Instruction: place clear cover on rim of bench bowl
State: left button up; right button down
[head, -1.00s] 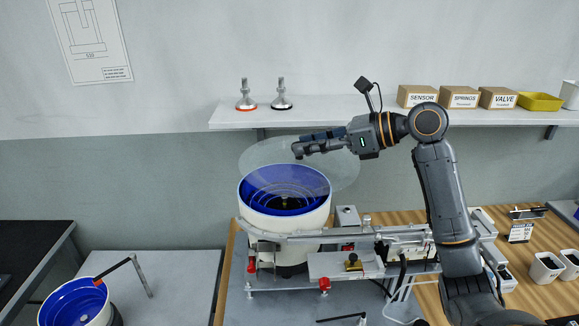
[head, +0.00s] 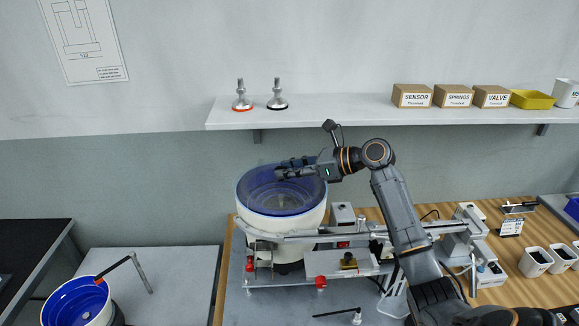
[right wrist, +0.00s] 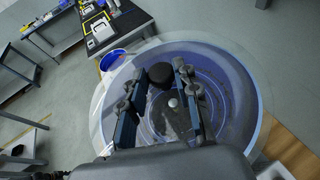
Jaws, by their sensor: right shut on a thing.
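The bench bowl (head: 282,222) is a white round feeder bowl with a blue stepped inside, mounted on the middle bench. The clear cover (head: 262,192) is a see-through disc lying across its opening in the head view. In the right wrist view, the cover (right wrist: 106,108) reaches past the bowl's rim on the left. I cannot tell whether it touches the rim. My right gripper (head: 284,171) is above the bowl, shut on the cover's black knob (right wrist: 160,76). My left gripper is not in view.
A second blue-lined bowl (head: 78,303) stands at lower left. A shelf (head: 350,113) behind holds two metal feet, small boxes and a yellow bin (head: 532,99). Rails and fixtures (head: 345,262) sit in front and right of the bench bowl. Cups (head: 537,262) stand at right.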

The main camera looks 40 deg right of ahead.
jog(key=shift+f+p, duration=0.4)
jog(key=shift+f, duration=0.1)
jog(key=c, duration=1)
grip_release()
jog(key=shift+r+b, duration=0.15)
jog(key=shift+b, duration=0.15)
notch_tip(320, 180, up, 4)
jog(key=b, duration=0.3)
send_over(328, 189)
jog(key=shift+r, duration=0.15)
jog(key=shift+v, duration=0.75)
